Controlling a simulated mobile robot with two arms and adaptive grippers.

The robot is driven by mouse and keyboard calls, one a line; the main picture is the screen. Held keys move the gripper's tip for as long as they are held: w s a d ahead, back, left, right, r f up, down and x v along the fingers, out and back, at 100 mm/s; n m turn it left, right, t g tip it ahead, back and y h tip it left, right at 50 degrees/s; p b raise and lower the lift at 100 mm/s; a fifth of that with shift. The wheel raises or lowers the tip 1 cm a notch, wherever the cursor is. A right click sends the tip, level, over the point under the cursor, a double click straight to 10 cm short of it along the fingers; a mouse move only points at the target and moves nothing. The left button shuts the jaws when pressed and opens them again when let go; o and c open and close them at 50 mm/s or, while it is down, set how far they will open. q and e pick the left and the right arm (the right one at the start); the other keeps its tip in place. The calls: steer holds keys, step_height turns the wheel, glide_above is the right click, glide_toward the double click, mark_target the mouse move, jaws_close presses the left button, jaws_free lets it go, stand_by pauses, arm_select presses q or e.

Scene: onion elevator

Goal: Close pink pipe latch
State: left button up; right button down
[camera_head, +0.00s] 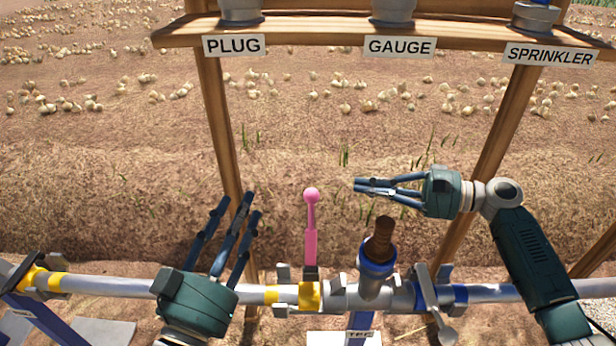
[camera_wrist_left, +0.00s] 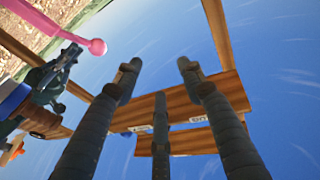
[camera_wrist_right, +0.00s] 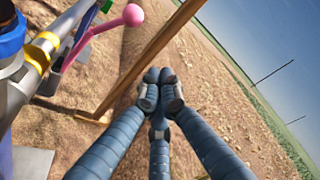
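The pink pipe latch (camera_head: 311,232) stands upright on a yellow collar (camera_head: 310,296) of the pipe, its round knob at the top. It also shows at upper left in the left wrist view (camera_wrist_left: 55,25) and in the right wrist view (camera_wrist_right: 85,42). My left gripper (camera_head: 241,202) is to the left of the latch, its fingers spread, pointing up and empty. My right gripper (camera_head: 358,185) is to the right of the knob and apart from it. Its fingers are together, point left and hold nothing.
The horizontal metal pipe (camera_head: 110,287) runs across the front. A brown-capped stub (camera_head: 379,240) with a blue collar rises between the latch and my right arm. A wooden frame (camera_head: 330,31) with PLUG, GAUGE and SPRINKLER labels stands behind. Open soil with scattered onions lies beyond.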

arm_select(q)
steer(key=s+r+t+h+b, duration=0.2)
steer(key=s+r+t, duration=0.4)
steer(key=r, duration=0.5)
arm_select(e)
steer(key=s+a, duration=0.1)
steer(key=a, duration=0.8)
steer(key=shift+s+r, duration=0.15)
steer(key=shift+r, duration=0.05)
arm_select(q)
steer(key=shift+s, duration=0.1)
arm_select(e)
steer(key=shift+a, duration=0.1)
